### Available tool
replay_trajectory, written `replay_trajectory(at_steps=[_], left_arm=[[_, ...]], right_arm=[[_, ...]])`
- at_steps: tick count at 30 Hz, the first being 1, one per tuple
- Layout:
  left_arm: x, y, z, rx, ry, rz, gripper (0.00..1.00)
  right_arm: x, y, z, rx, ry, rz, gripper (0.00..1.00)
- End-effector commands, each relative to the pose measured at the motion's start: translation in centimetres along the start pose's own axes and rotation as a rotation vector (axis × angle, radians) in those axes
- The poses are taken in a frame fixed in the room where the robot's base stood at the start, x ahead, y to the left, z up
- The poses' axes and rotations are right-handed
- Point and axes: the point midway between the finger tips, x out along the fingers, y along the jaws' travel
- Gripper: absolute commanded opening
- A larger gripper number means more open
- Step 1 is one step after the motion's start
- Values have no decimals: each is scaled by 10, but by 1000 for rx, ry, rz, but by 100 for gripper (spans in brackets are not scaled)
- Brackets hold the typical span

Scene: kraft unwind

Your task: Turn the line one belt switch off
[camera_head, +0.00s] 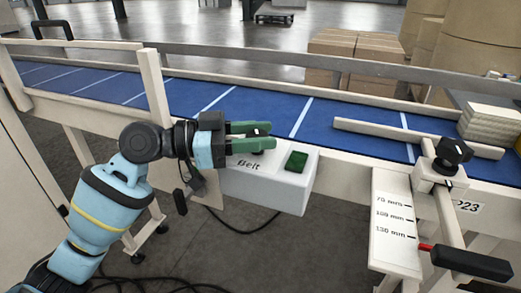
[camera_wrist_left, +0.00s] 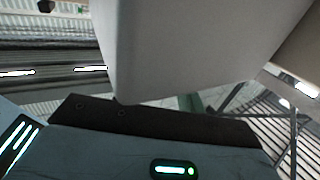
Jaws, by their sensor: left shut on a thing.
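The white switch box (camera_head: 265,186) marked "Belt" is fixed to the front side of the blue conveyor belt. A square green button (camera_head: 296,162) sits on the right of its top. My left gripper (camera_head: 256,137) reaches in from the left over the box's left part. Its green fingers are shut on a small dark switch knob (camera_head: 257,132) with a white mark; the fingers hide most of it. Which way the knob points is hard to tell. In the left wrist view a large pale surface (camera_wrist_left: 190,45), probably the box, fills the upper middle. My right gripper is not in view.
The blue belt (camera_head: 250,107) runs behind the box between pale rails. To the right are a guide bar with a black knob (camera_head: 453,151), a millimetre scale plate (camera_head: 393,225) and a black handle (camera_head: 471,263). Cartons (camera_head: 355,48) stand behind. Cables lie on the floor below.

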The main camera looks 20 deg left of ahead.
Motion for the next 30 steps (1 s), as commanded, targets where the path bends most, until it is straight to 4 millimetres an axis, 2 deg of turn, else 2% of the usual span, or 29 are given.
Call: replay_trajectory(at_steps=[1, 4, 15, 30], left_arm=[[0, -2, 6, -2, -1, 40, 16], [1, -2, 6, -2, 1, 130, 16], [1, 0, 1, -2, 2, 395, 16], [1, 1, 1, -2, -1, 509, 16]], right_arm=[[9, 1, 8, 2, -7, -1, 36], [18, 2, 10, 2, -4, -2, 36], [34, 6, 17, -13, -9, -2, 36], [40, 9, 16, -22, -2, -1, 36]])
